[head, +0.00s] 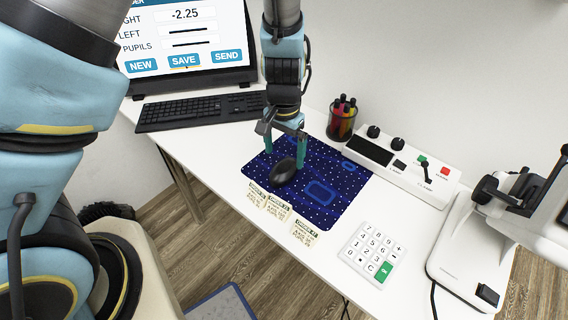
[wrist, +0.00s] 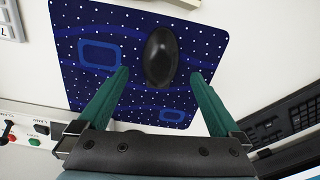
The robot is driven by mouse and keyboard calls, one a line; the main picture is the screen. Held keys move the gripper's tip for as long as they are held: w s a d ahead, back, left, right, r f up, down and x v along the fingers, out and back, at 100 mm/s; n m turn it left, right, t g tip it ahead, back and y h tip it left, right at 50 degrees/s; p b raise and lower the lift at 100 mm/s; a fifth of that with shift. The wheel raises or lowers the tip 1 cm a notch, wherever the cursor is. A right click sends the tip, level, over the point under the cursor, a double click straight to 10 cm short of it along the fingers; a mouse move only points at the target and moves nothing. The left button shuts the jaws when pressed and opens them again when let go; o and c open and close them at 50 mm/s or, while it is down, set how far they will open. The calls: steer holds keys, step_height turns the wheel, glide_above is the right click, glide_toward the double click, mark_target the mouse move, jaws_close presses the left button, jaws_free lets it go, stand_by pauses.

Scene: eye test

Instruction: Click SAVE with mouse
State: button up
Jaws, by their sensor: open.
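The black mouse (head: 284,171) lies on the dark blue patterned mouse pad (head: 325,200) on the white desk. My gripper (head: 284,150) is open and above the pad, close to the mouse. In the wrist view the mouse (wrist: 161,57) appears between and beyond the two green fingers of the gripper (wrist: 160,82), with space on both sides. I cannot tell whether a finger touches it. The monitor (head: 185,40) at upper left shows NEW, SAVE and SEND buttons; the SAVE button (head: 184,61) is in the middle. No pointer is discernible on the screen.
A black keyboard (head: 200,111) lies left of the pad. A pen cup (head: 342,122) and a control box (head: 400,160) stand behind and right. Small paper notes (head: 278,206) lie at the pad's front edge. A keypad (head: 372,252) and a white instrument (head: 475,240) are at right.

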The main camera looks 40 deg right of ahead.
mark_target(284, 167)
step_height(284, 167, up, 5)
stand_by(0.3)
stand_by(0.4)
steer(key=w+a+r+n, duration=0.3)
steer(key=w+a, duration=0.3)
steer(key=a, duration=0.2)
steer(key=w+a+r+n, duration=0.3)
steer(key=w+a, duration=0.2)
steer(key=a, duration=0.2)
steer(key=a+r+n, duration=0.2)
steer(key=a+n, duration=0.1)
steer(key=a, duration=0.7)
steer(key=w+a+r+n+t, duration=0.1)
steer(key=a+r+n, duration=0.2)
steer(key=a, duration=0.8)
steer(key=shift+r+n+t, duration=0.3)
steer(key=shift+a, duration=0.1)
steer(key=shift+c, duration=0.4)
